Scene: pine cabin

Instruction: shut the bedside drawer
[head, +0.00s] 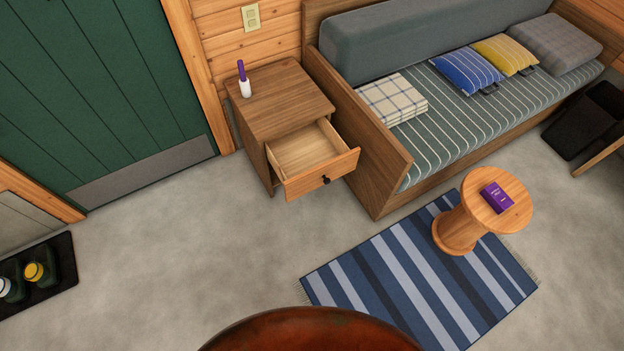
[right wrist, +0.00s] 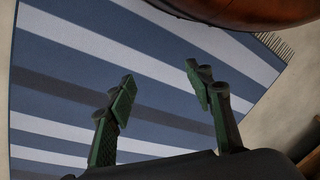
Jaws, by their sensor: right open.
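The wooden bedside cabinet (head: 285,98) stands against the plank wall at the left end of the daybed in the head view. Its drawer (head: 322,175) is pulled well out toward the front and looks empty. A dark round knob (head: 325,180) sits on the drawer front. My right gripper (right wrist: 160,88) shows in the right wrist view, open and empty above the striped rug (right wrist: 75,60). Neither gripper shows in the head view, and the cabinet is outside the right wrist view.
A white and purple bottle (head: 244,83) stands on the cabinet top. The daybed (head: 385,195) closes off the cabinet's right side. Bare floor lies in front of the drawer.

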